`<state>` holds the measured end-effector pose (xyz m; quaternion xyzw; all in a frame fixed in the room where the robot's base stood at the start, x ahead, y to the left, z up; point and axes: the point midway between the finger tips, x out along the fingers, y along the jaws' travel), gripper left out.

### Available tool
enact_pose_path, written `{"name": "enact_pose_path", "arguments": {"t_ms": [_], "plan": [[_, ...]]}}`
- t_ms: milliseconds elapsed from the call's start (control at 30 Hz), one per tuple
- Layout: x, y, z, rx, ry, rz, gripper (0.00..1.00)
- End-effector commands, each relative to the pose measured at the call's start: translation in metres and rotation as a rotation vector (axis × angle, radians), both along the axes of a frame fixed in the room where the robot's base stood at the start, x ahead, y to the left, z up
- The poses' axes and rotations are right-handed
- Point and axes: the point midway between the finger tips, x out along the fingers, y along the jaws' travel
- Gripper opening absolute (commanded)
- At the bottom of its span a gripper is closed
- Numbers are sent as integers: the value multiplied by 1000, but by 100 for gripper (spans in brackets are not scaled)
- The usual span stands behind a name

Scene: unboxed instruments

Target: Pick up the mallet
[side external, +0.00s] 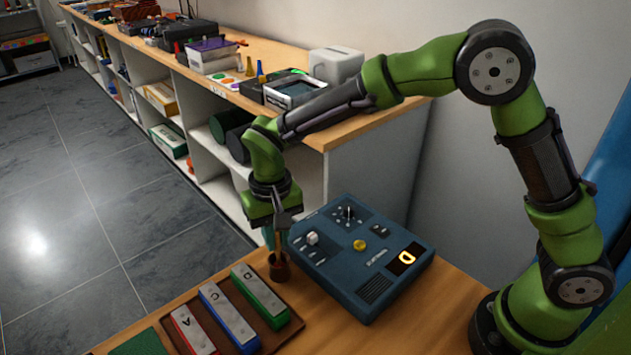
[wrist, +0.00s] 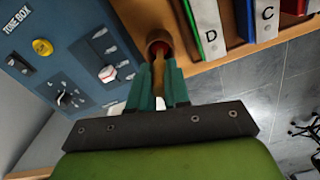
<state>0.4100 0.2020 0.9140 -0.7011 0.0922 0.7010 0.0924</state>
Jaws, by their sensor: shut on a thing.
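The mallet shows as a thin wooden stick (wrist: 158,72) between the teal fingers of my gripper (wrist: 158,84). My gripper (side external: 277,234) is shut on the stick, pointing down above the small brown cup (side external: 279,267). The cup also shows in the wrist view (wrist: 158,38), with red inside its mouth. The stick's far end reaches to or into the cup. The mallet's head cannot be made out clearly. My fingers hide part of the stick.
The blue tune box (side external: 362,258), its display reading D, stands close to the right of the cup. A brown holder (side external: 255,347) with red A, blue C and green D bars lies left. The wooden table's (side external: 452,312) edge is near. A cluttered shelf unit (side external: 345,130) stands behind.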

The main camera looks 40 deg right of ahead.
Motion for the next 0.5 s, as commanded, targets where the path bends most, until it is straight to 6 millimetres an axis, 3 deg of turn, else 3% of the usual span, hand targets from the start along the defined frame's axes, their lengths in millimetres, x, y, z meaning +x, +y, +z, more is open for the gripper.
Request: {"name": "enact_pose_path", "arguments": {"t_ms": [167, 500], "plan": [[1, 0, 7, 1, -3, 0, 0], [1, 1, 70, 2, -5, 0, 0]]}}
